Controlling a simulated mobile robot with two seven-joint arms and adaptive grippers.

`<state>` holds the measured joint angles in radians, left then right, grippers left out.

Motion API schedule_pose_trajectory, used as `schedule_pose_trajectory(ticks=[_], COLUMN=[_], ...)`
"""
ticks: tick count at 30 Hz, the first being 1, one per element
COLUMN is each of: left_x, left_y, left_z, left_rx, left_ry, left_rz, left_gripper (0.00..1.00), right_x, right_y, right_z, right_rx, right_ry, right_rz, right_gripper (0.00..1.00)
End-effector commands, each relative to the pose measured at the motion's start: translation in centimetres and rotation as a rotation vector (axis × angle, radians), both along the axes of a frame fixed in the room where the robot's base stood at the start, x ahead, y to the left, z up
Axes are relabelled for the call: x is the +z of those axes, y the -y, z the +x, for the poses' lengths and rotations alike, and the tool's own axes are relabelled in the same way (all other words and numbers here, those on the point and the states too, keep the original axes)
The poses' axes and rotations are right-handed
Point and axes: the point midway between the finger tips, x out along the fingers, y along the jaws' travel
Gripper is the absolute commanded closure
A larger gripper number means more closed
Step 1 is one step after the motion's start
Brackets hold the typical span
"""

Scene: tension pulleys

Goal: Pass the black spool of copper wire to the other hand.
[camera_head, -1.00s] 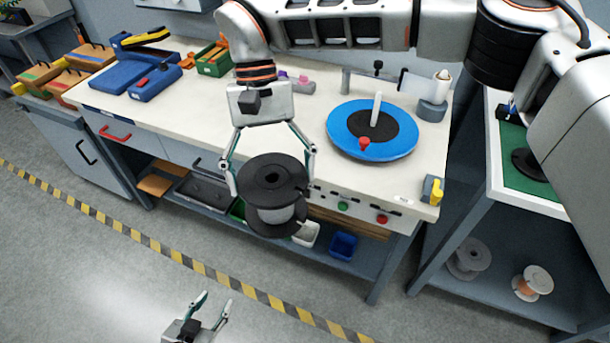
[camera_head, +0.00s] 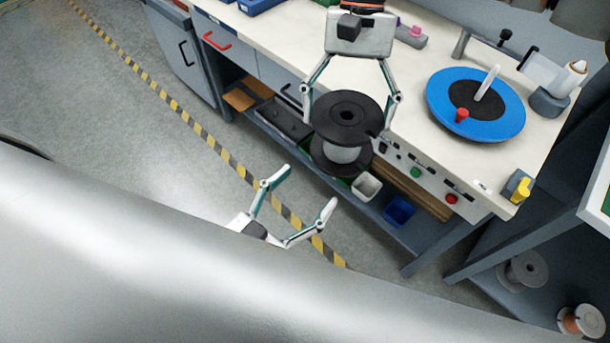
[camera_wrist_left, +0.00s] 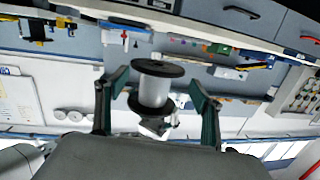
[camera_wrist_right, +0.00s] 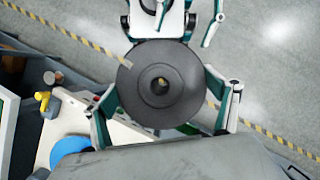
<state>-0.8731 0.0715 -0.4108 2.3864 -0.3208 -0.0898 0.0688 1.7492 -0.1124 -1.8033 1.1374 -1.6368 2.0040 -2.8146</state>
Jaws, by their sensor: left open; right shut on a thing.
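The spool (camera_head: 347,115) has two black flanges and a pale grey winding; no copper colour shows on it. My right gripper (camera_head: 347,122) is shut on the spool and holds it in the air in front of the bench. My left gripper (camera_head: 310,188) is open and empty, below and to the left of the spool in the head view. In the left wrist view the spool (camera_wrist_left: 154,90) appears between the open fingers, apart from them. In the right wrist view the spool's flange (camera_wrist_right: 160,85) faces the camera, with my left gripper (camera_wrist_right: 185,22) beyond it.
The white bench (camera_head: 415,130) holds a blue turntable (camera_head: 440,92) with a white peg and red knob. A yellow switch (camera_head: 520,186) is at its corner. A grey spool (camera_head: 522,270) and a copper-coloured spool (camera_head: 582,320) sit on a low shelf at right. The floor at left is clear.

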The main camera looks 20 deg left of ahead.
Motion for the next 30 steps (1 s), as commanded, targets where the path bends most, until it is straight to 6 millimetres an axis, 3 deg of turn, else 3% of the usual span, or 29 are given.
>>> schedule_pose_trajectory(ticks=[1,4,9,14,30], left_x=[1.7,4.1,5.9,6.1,6.0], left_y=[0.2,0.4,0.6,1.0,3.5], left_z=[-0.2,-0.5,-0.6,0.7,8.2], left_rx=[0.001,0.003,0.004,0.005,0.004], left_ry=[0.025,0.064,0.093,0.098,0.097], left_rz=[-0.019,-0.044,-0.062,-0.063,-0.061], left_gripper=[0.33,0.33,0.33,0.33,0.33], right_x=[0.1,0.1,0.1,0.1,0.1], right_y=[0.0,0.0,0.0,0.0,0.0], right_z=[0.0,0.0,0.0,0.0,0.0], right_rx=[-0.001,-0.001,-0.001,-0.001,-0.001], right_ry=[0.0,0.0,0.0,0.0,0.0], right_rz=[0.002,0.002,0.002,0.002,0.002], right_gripper=[0.57,0.57,0.57,0.57,0.57])
